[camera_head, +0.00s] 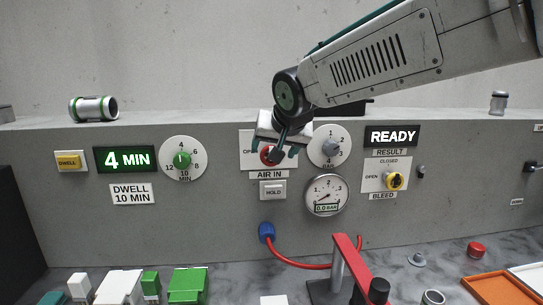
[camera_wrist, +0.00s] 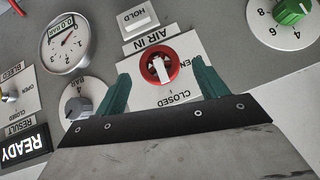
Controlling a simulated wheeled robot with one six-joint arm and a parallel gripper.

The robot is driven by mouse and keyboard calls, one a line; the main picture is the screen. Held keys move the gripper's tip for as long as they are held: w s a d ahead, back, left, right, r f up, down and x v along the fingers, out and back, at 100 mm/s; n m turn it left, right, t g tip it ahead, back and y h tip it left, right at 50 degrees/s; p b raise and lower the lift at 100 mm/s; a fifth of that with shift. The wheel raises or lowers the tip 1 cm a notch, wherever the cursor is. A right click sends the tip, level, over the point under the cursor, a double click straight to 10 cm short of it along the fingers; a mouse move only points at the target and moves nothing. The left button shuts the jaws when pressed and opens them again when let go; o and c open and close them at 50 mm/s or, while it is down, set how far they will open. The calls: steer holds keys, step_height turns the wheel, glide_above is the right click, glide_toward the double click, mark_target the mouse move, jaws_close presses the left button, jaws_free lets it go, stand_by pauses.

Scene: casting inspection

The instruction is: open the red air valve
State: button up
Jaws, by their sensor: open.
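The red air valve (camera_wrist: 172,54) is a round red knob with a white bar handle, on a white plate above the AIR IN label. In the wrist view the bar points roughly toward the word CLOSED; OPEN is at the plate's right side. In the head view the red valve (camera_head: 266,155) is partly hidden by my gripper (camera_head: 279,153). My gripper is open and empty, in front of the valve. In the wrist view its teal fingers (camera_wrist: 161,72) appear on either side of the knob, with no contact visible.
A grey regulator knob (camera_head: 330,147) and a pressure gauge (camera_head: 326,195) reading 0.0 BAR are right of the valve. The HOLD button (camera_head: 273,190) is below it. A yellow bleed valve (camera_head: 394,181) is farther right. A red hose (camera_head: 300,264) and red clamp arm (camera_head: 352,262) stand below.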

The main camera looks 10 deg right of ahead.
steer(key=shift+x, duration=1.95)
steer(key=c, duration=1)
